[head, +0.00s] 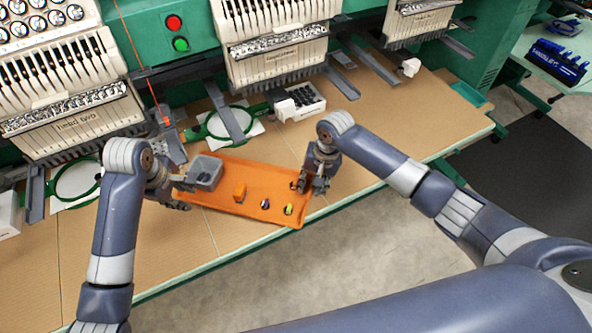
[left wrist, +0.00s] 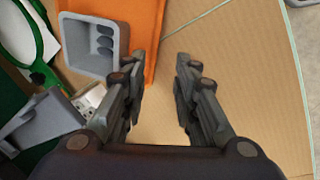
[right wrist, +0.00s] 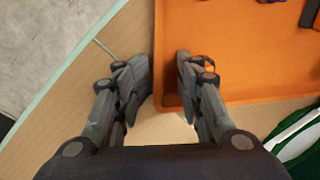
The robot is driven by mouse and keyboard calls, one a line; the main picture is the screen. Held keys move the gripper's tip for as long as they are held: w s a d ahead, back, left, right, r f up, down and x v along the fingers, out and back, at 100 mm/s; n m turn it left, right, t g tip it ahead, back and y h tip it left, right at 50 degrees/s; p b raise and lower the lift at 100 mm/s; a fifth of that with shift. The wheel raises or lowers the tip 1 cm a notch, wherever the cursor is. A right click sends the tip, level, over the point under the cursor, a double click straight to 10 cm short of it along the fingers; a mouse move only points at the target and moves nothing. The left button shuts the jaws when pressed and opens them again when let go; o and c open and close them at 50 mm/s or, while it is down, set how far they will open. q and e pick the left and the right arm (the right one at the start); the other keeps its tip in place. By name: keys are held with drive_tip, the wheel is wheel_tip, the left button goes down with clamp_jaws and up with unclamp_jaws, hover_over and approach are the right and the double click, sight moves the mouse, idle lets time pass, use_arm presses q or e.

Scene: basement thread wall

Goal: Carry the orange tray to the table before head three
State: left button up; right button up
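The orange tray (head: 222,207) lies on the tan table, slightly askew, between head two (head: 75,118) and the middle machine head (head: 277,48), whose label is too small to read surely. It carries a grey bin (head: 206,172), a small orange item (head: 240,193) and small spools (head: 265,204).
Green hoops (head: 228,122) lie behind the tray. A white box of dark pieces (head: 303,101) sits under the middle head. The table (head: 385,125) is clear to the right. Its pale front edge (head: 440,153) borders the concrete floor.

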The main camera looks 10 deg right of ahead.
drive_tip(key=shift+w+a+f, duration=0.1)
drive_tip(key=shift+a+f, duration=0.05)
drive_tip(key=shift+f, duration=0.35)
drive_tip(key=shift+r, duration=0.15)
drive_tip(key=shift+w+r, duration=0.1)
drive_tip(key=shift+r, duration=0.25)
use_arm(q)
drive_tip(key=r, duration=0.2)
drive_tip(key=w+r, duration=0.1)
drive_tip(key=shift+a+r, duration=0.25)
drive_tip(key=shift+r, duration=0.15)
use_arm(e)
wheel_tip(320, 180, up, 8)
drive_tip(key=d, duration=0.1)
drive_tip(key=shift+s+f, duration=0.2)
use_arm(q)
drive_tip(key=shift+s, duration=0.15)
use_arm(e)
drive_tip(key=shift+d, duration=0.1)
